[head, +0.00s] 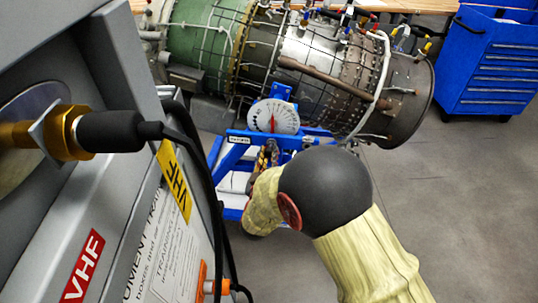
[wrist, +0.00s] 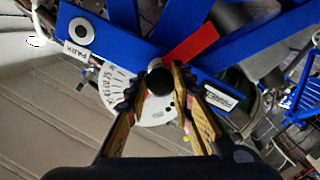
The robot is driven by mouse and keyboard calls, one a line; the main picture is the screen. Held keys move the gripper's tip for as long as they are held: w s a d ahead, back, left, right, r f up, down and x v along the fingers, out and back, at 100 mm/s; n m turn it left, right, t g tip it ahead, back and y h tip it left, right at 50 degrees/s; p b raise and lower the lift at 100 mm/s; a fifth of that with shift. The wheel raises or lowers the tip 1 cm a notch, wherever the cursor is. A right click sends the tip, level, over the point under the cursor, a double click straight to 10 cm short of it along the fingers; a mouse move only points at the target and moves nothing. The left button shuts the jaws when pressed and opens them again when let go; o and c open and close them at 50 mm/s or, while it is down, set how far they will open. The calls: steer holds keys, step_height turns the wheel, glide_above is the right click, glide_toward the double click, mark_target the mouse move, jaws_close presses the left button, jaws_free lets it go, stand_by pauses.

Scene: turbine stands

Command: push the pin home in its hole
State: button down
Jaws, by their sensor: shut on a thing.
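A blue turbine stand (head: 232,150) carries a white dial plate (head: 273,117) with a red pointer; the dial also shows in the wrist view (wrist: 112,88), partly behind my fingers. My gripper (wrist: 161,78) is at the dial, its two fingers shut on a round black knob (wrist: 159,82), which seems to be the head of the pin. A red strip (wrist: 190,45) lies just beyond the knob on the blue frame. The pin's shaft and its hole are hidden, so I cannot tell how deep it sits. In the head view my gripper (head: 268,155) is partly hidden by my arm.
The turbine engine (head: 300,60) lies above the stand. A grey cabinet (head: 125,75) with a VHF label and cables (head: 200,165) stands close on the left. A blue drawer cabinet (head: 490,65) stands at the back right. The floor on the right (head: 470,200) is clear.

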steer(key=shift+w+d+r, duration=0.1)
steer(key=shift+w+r, duration=0.15)
steer(key=shift+w, duration=0.1)
steer(key=c, duration=1.9)
jaws_free()
steer(key=shift+o, duration=0.4)
steer(key=shift+w+d+f, duration=0.1)
steer(key=shift+w+f, duration=0.1)
steer(key=shift+w, duration=0.05)
steer(key=o, duration=0.4)
steer(key=shift+s, duration=0.15)
steer(key=shift+c, duration=0.2)
steer(key=shift+o, duration=0.8)
steer(key=shift+f, duration=0.1)
steer(key=shift+s, duration=0.1)
steer(key=shift+p+v, duration=0.65)
steer(key=shift+v, duration=2.8)
